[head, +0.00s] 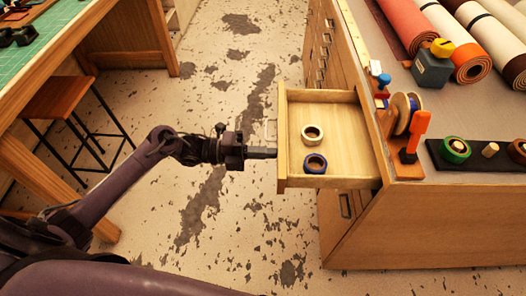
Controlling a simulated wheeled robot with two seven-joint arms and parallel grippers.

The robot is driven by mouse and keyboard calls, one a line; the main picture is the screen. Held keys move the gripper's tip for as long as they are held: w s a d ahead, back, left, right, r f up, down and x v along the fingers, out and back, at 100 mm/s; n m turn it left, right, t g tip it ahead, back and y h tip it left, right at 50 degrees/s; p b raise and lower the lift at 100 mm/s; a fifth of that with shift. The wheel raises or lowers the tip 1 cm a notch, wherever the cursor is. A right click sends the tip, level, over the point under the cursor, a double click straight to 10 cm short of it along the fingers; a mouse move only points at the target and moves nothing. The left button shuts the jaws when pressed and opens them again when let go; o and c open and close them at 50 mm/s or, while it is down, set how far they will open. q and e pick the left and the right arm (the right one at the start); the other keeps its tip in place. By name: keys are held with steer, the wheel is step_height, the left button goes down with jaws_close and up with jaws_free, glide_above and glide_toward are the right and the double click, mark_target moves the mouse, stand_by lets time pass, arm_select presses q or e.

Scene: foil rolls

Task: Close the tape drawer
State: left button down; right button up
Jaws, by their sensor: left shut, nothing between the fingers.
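The tape drawer (345,110) is pulled out from the left side of the wooden cabinet. My left gripper (272,152) is shut and empty, pointing right at the drawer's front panel (283,133). Its tip is at or very near the panel's outer face; I cannot tell if it touches. A handle shows on the front just above the fingertips. My right gripper is not in view.
The cabinet top (385,55) holds large rolls (461,50), a tape dispenser (432,66), an orange-handled tool (414,135) and a dark rack with tape rolls (478,154). A stool (62,97) and a workbench (85,25) stand at left. The floor between is clear.

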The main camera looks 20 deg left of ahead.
arm_select(q)
steer(key=b, duration=0.4)
glide_toward(356, 161)
steer(key=d+r+b, duration=0.2)
steer(key=shift+w+d+b, duration=0.1)
steer(key=shift+w+b, duration=0.25)
steer(key=shift+b, duration=0.05)
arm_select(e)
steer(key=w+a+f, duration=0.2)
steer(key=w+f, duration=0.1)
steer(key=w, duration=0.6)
arm_select(q)
steer(key=b+x, duration=0.3)
steer(key=x, duration=0.4)
steer(key=shift+d, duration=0.2)
steer(key=shift+w+d+r, duration=0.1)
steer(key=shift+d, duration=0.15)
steer(key=shift+r, duration=0.2)
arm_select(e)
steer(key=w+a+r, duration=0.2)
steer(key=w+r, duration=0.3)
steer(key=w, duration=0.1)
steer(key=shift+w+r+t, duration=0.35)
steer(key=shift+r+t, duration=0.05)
arm_select(q)
steer(key=shift+b, duration=0.3)
